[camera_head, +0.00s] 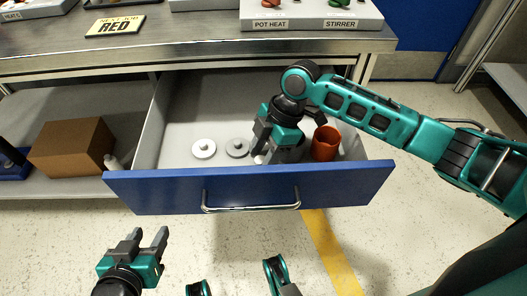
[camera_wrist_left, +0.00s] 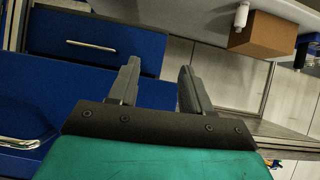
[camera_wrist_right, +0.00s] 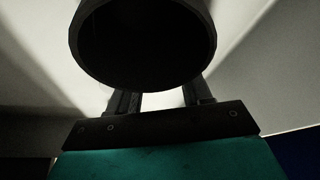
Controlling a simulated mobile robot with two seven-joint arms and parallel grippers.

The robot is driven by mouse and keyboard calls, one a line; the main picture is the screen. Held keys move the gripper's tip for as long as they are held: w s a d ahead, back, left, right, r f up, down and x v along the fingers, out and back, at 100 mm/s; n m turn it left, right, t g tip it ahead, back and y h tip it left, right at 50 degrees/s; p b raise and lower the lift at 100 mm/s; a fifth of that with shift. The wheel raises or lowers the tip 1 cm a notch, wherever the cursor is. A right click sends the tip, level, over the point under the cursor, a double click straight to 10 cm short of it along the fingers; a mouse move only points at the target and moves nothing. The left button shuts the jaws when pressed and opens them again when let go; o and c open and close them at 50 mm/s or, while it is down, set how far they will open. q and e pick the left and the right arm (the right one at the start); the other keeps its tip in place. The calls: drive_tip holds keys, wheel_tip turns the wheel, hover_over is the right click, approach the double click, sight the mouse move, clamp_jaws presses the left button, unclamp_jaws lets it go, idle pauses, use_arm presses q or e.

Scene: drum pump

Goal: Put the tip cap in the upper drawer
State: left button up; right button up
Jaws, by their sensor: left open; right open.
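The upper drawer (camera_head: 248,191) is pulled open, with a blue front and a pale grey inside. My right gripper (camera_head: 271,156) is open and points down into it. A small white piece (camera_head: 260,159) shows at its fingertips on the drawer floor, partly hidden; it may be the tip cap, but I cannot tell for sure. In the right wrist view the fingers (camera_wrist_right: 160,98) stand apart, and a large dark round form (camera_wrist_right: 143,45) covers much of the picture. My left gripper (camera_head: 146,238) is open and empty in front of the drawer, also in the left wrist view (camera_wrist_left: 159,68).
A white disc (camera_head: 204,149), a grey disc (camera_head: 237,148) and an orange-red cup (camera_head: 325,143) are in the drawer. A cardboard box (camera_head: 72,147) and a white bottle (camera_head: 112,163) stand on the lower shelf. The worktop (camera_head: 185,35) overhangs the drawer's back.

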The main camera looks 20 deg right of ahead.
use_arm(q)
drive_tip(key=r+p, duration=0.1)
drive_tip(key=p, duration=0.1)
drive_tip(key=a+r+p, duration=0.1)
drive_tip(key=shift+s+p, duration=0.3)
drive_tip(key=shift+p, duration=0.05)
use_arm(e)
drive_tip(key=v, duration=1.2)
use_arm(q)
drive_tip(key=shift+d+r, duration=0.1)
drive_tip(key=shift+r, duration=0.05)
use_arm(e)
drive_tip(key=shift+r, duration=0.25)
